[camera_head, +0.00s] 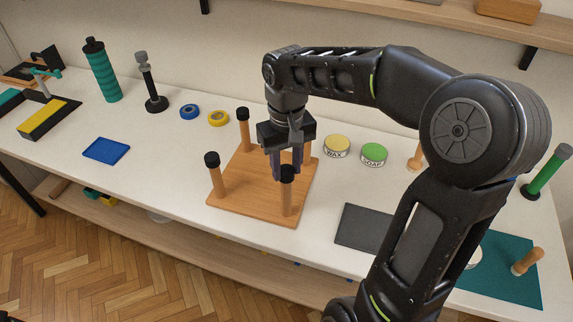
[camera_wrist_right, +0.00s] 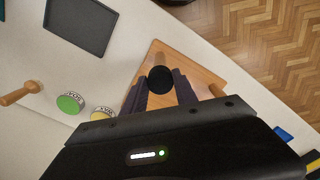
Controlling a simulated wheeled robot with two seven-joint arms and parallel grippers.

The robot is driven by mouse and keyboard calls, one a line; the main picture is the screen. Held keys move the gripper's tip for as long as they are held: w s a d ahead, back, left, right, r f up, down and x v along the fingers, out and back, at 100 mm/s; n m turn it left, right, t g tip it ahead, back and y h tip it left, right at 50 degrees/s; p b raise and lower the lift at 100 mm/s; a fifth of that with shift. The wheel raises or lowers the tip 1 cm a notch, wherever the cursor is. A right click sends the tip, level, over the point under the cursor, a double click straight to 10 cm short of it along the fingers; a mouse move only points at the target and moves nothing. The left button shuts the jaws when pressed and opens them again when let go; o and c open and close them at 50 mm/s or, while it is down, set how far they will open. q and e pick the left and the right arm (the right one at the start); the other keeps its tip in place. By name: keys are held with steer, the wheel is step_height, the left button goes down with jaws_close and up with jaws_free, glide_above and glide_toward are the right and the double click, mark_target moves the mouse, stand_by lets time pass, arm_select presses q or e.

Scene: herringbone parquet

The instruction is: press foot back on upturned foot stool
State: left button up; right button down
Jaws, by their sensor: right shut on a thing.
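The foot stool (camera_head: 237,196) lies upturned on the white bench, its square wooden seat down and its legs pointing up. Black feet cap the front left leg (camera_head: 212,159), the back left leg (camera_head: 243,114) and the front right leg. My right gripper (camera_head: 285,166) points down over the front right leg, shut on its black foot (camera_head: 287,174). In the right wrist view the round black foot (camera_wrist_right: 160,79) sits between the two fingers. The back right leg is mostly hidden behind my gripper. I cannot tell how fully the held foot is seated.
A wax tin (camera_head: 336,147) and a soap tin (camera_head: 374,154) stand right of the stool. A dark grey tray (camera_head: 365,227) lies at front right. Blue tape (camera_head: 189,112) and yellow tape (camera_head: 218,118) lie behind left. The bench is clear between the blue mat (camera_head: 106,151) and the stool.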

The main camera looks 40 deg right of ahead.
steer(key=shift+f+b, duration=0.5)
steer(key=shift+f, duration=0.25)
steer(key=c, duration=0.9)
jaws_free()
steer(key=shift+o, duration=0.5)
steer(key=o, duration=0.4)
steer(key=shift+r, duration=0.1)
steer(key=shift+r+p, duration=2.8)
steer(key=shift+r, duration=0.65)
